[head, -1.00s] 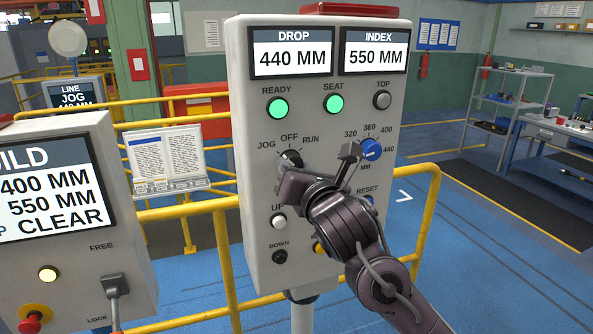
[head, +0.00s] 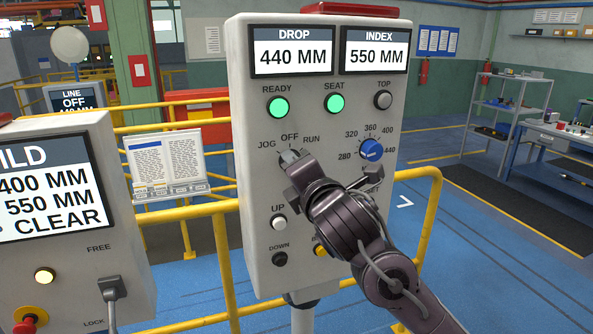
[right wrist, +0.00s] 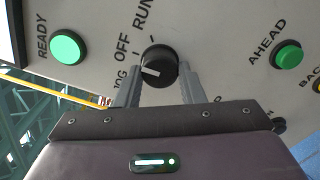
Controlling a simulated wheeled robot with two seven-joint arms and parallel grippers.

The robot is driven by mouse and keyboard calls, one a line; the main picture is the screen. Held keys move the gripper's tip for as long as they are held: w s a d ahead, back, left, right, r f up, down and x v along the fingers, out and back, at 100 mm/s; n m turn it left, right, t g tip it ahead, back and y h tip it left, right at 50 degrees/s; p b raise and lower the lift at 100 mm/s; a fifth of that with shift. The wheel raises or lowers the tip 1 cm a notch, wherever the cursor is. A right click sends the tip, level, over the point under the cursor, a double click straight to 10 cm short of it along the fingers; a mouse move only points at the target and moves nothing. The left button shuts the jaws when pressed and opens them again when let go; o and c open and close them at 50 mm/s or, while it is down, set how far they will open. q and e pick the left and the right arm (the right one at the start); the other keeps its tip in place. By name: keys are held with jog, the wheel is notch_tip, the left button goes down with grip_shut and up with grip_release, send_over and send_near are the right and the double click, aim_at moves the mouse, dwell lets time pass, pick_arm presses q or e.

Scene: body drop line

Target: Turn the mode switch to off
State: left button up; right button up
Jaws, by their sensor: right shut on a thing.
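The mode switch (head: 289,157) is a dark round knob with a pale pointer line, on the grey control panel (head: 250,225) under the labels JOG, OFF and RUN. The small line sign (head: 75,100) behind reads OFF. My left gripper is in neither view.
A blue dial (head: 371,150) sits right of the switch, close to my right gripper. White UP (head: 279,222) and dark DOWN (head: 280,259) buttons lie below. READY (head: 278,105) and SEAT (head: 335,103) lamps glow green. A yellow rail (head: 432,215) passes behind the panel. A build board (head: 50,190) stands left.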

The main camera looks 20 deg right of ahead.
dwell(0.4)
jog(key=o, duration=1)
jog(key=s+b, duration=0.1)
jog(key=s, duration=0.6)
jog(key=shift+s+d+b, duration=0.15)
jog(key=shift+s+b, duration=0.15)
jog(key=shift+s, duration=0.1)
